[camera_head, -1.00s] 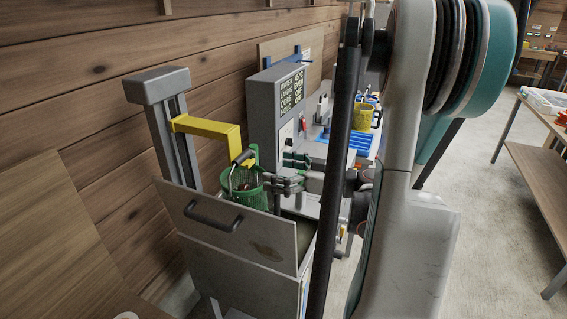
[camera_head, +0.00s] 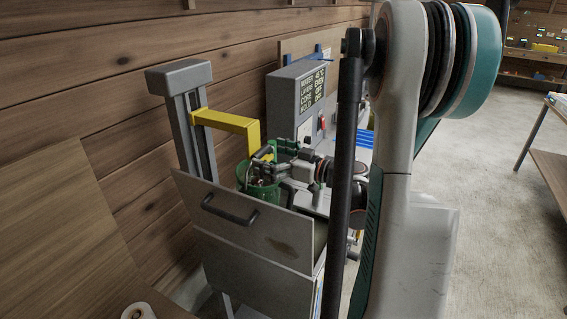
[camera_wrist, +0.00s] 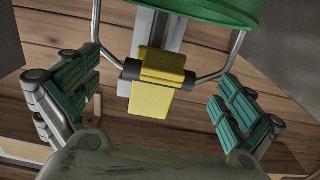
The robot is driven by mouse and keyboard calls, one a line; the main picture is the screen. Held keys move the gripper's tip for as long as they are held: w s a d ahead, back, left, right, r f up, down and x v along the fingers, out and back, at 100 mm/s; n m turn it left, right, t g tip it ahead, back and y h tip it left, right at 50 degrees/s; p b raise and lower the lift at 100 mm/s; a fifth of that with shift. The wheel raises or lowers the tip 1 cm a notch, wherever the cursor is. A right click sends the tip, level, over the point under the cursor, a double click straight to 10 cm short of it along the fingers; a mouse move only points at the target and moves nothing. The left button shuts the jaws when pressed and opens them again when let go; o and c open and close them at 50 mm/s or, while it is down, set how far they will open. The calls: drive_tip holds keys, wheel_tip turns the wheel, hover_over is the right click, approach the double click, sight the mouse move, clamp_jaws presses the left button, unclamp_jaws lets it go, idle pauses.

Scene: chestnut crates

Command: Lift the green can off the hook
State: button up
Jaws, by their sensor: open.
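The green can (camera_head: 258,188) hangs at the yellow hook (camera_head: 228,120), just above the drawer-like grey front. In the wrist view the can (camera_wrist: 205,10) is at the top edge, only partly shown. Its metal wire handle (camera_wrist: 211,72) runs to a black grip (camera_wrist: 131,69) that crosses at the yellow hook end (camera_wrist: 152,98). My gripper (camera_wrist: 158,97) is open, its teal-padded fingers apart on either side of the hook end and grip, touching neither as far as I can see. In the head view my gripper (camera_head: 281,163) is close at the can's upper right; its fingertips partly overlap the can.
The hook juts from a grey column (camera_head: 186,125) by the wooden wall. A grey cabinet with a handled front panel (camera_head: 243,222) stands close below the can. A grey box with a text display (camera_head: 296,98) stands behind. Open floor (camera_head: 480,200) lies at right.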

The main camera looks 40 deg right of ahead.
drive_tip(key=shift+x, duration=1.05)
drive_tip(key=c, duration=1.2)
drive_tip(key=o, duration=1)
drive_tip(key=c, duration=0.8)
drive_tip(key=shift+r, duration=0.35)
drive_tip(key=c, duration=0.7)
drive_tip(key=shift+r+p, duration=0.3)
drive_tip(key=shift+c, duration=0.6)
drive_tip(key=shift+r, duration=0.25)
drive_tip(key=shift+c, duration=0.6)
